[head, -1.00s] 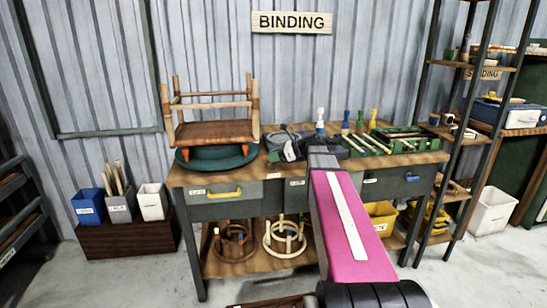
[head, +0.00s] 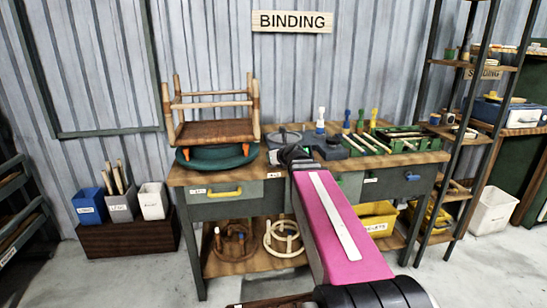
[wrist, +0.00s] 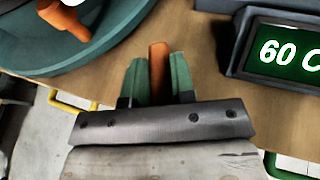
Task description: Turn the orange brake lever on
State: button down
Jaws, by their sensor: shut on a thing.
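The orange brake lever (wrist: 158,56) stands between the two green fingers of my gripper (wrist: 157,76) in the wrist view, and the gripper is shut on it. Only the lever's upper end shows; the rest is hidden by the fingers and the gripper body. The teal round turntable (wrist: 110,62) is just to the left, and it also shows in the head view (head: 243,159). In the head view the lever cannot be made out behind my arm.
A stool frame (head: 215,132) stands on the turntable. A dark box with a green "60 C" display (wrist: 285,52) is right of my gripper. Green trays with tools (head: 400,138) fill the bench's right side. A yellow drawer handle (head: 225,193) is at the front left.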

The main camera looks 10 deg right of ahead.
jog(key=shift+a+m+t+h, duration=0.1)
jog(key=shift+m+t+h, duration=0.2)
jog(key=shift+m+h, duration=1)
jog(key=shift+h, duration=0.2)
jog(key=c, duration=1)
grip_release()
jog(key=shift+o, duration=0.2)
